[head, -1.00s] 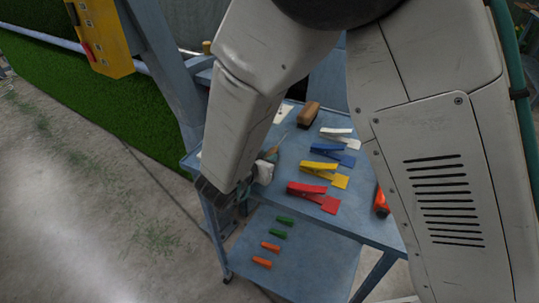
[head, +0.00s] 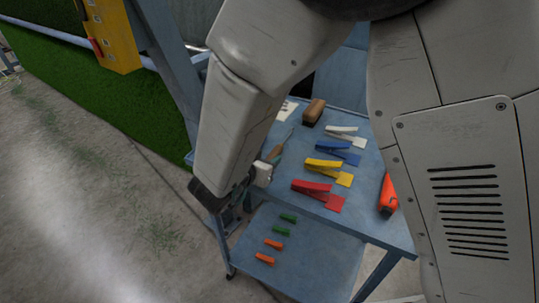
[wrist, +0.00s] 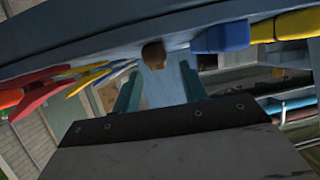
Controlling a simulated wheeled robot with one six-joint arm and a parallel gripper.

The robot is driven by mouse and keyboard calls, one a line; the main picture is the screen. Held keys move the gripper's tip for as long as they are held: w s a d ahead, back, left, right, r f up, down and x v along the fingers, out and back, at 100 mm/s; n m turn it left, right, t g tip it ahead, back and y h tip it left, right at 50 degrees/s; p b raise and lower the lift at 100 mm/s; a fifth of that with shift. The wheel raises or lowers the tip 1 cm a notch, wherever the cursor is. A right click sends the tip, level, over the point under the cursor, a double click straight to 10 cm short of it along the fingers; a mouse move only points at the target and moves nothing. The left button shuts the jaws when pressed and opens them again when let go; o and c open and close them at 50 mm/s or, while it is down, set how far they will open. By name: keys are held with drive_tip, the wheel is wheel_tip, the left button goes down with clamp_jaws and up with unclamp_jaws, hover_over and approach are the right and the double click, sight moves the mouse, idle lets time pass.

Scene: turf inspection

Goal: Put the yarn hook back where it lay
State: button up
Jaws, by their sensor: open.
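The yarn hook (head: 275,152) has a brown handle and a thin metal shaft. It is at the left side of the blue table (head: 352,222), with the shaft pointing to the back. In the wrist view the round brown handle end (wrist: 153,56) shows between the teal fingers, at the table edge.
Red (head: 318,193), yellow (head: 328,171), blue (head: 335,152) and white (head: 343,136) clamps lie right of the hook. A brown block-like brush (head: 314,112) is behind. An orange tool (head: 388,195) lies right. Small green and orange pieces lie on the lower shelf (head: 310,250).

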drive_tip(key=v, duration=0.8)
drive_tip(key=shift+s+a+r, duration=0.15)
drive_tip(key=shift+s+a, duration=0.05)
drive_tip(key=shift+s, duration=0.05)
drive_tip(key=w+r+n+y, duration=0.2)
drive_tip(key=w+r+y, duration=0.6)
drive_tip(key=s+d+r+n+g+y, duration=0.2)
drive_tip(key=d+r+y, duration=0.15)
drive_tip(key=r, duration=0.25)
drive_tip(key=s+d+n+g+h, duration=0.2)
drive_tip(key=s+d+g, duration=0.6)
drive_tip(key=s+d, duration=1.6)
drive_tip(key=shift+s+d+r+h, duration=0.2)
drive_tip(key=shift+s+d+h, duration=0.25)
drive_tip(key=shift+h, duration=0.7)
